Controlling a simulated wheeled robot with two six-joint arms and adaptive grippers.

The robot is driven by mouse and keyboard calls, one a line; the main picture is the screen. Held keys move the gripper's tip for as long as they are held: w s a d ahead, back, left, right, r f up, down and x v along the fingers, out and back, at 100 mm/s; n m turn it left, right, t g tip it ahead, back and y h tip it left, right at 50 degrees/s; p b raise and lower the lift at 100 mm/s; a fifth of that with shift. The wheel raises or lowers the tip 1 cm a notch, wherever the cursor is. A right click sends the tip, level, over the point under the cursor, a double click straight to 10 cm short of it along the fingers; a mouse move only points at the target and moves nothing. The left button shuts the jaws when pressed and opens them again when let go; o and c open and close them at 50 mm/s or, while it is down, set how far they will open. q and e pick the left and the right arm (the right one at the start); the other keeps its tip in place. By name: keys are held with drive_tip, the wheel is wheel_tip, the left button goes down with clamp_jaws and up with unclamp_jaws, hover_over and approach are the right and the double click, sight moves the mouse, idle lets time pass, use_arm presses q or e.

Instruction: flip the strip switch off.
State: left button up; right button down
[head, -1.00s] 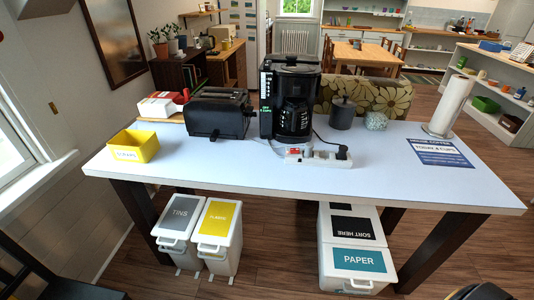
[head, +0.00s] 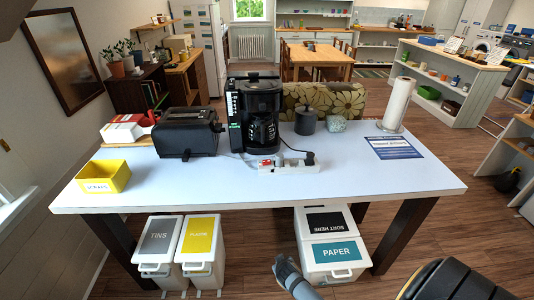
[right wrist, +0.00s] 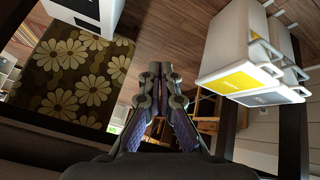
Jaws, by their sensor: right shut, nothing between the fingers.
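The white power strip (head: 289,165) lies on the white table near its front edge, below the coffee maker. Its red switch (head: 267,163) is at the left end, and a black plug sits at the right end. I cannot tell the switch's position at this size. My right gripper (head: 282,264) is low in front of the table, below the tabletop and beside the paper bin, well apart from the strip. In the right wrist view its fingers (right wrist: 158,72) are shut and empty. My left gripper is in neither view.
The coffee maker (head: 258,118) stands right behind the strip, with a black toaster (head: 187,134) to its left. A yellow box (head: 103,176) and a blue-white sheet (head: 392,148) lie on the table. Bins, including the paper bin (head: 333,268), stand underneath. The tabletop's front right is clear.

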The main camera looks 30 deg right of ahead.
use_arm(q)
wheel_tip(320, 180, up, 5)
drive_tip(key=p, duration=0.3)
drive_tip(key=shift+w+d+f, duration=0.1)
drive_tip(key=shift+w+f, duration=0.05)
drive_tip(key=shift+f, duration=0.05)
use_arm(e)
drive_tip(key=w+d+r+m+t+h, duration=0.1)
drive_tip(key=w+r, duration=0.5)
drive_tip(key=r, duration=0.6)
drive_tip(key=w+d+r+m+t+h, duration=0.1)
drive_tip(key=w+d+r+t+h, duration=0.1)
drive_tip(key=w+r, duration=0.4)
drive_tip(key=w+d+r+m+t+h, duration=0.1)
drive_tip(key=w+r+t, duration=0.2)
drive_tip(key=r, duration=1.4)
drive_tip(key=w, duration=0.3)
drive_tip(key=shift+w+d+r+m, duration=0.15)
drive_tip(key=shift+r+m, duration=0.15)
